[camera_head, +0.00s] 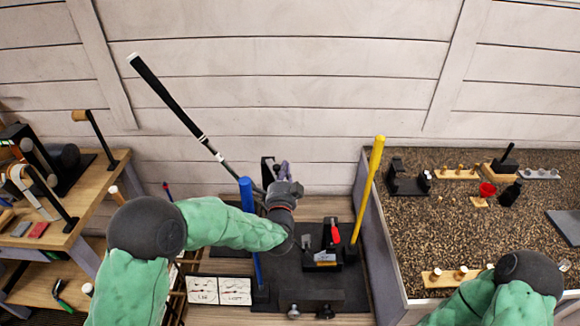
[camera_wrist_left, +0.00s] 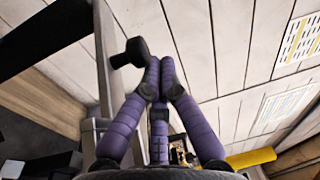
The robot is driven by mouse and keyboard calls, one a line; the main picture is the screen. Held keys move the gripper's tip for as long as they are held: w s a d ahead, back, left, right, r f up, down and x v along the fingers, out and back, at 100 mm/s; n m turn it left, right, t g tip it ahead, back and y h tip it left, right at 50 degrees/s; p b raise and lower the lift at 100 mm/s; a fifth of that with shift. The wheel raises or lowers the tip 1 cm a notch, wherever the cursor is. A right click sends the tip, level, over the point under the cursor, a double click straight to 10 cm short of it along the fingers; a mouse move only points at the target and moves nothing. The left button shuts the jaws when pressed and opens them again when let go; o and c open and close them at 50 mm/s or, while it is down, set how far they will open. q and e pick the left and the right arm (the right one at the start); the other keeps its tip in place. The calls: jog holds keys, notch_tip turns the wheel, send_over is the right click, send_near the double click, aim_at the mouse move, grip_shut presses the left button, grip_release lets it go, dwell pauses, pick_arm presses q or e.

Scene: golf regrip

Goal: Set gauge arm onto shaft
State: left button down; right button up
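The golf club slants up to the left in the head view, with a black grip (camera_head: 165,95) and a grey shaft (camera_head: 233,168) whose lower end is behind my left gripper. My left gripper (camera_head: 286,172) has purple fingers and is at the shaft's lower end, above the black mat. In the left wrist view its fingertips (camera_wrist_left: 158,70) are together, with a black knob-like piece (camera_wrist_left: 130,53) right beside them. I cannot tell whether they hold that piece, or whether it is the gauge arm. My right gripper is out of view.
A blue post (camera_head: 248,215) and a yellow post (camera_head: 368,185) flank the work area. A black stand with a red part (camera_head: 334,232) sits on the dark mat (camera_head: 350,290). A walled, speckled bench (camera_head: 440,215) with small parts is on the right. A wooden shelf (camera_head: 95,190) is left.

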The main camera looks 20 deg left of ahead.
pick_arm(q)
jog(key=shift+s+a, duration=0.25)
dwell(0.5)
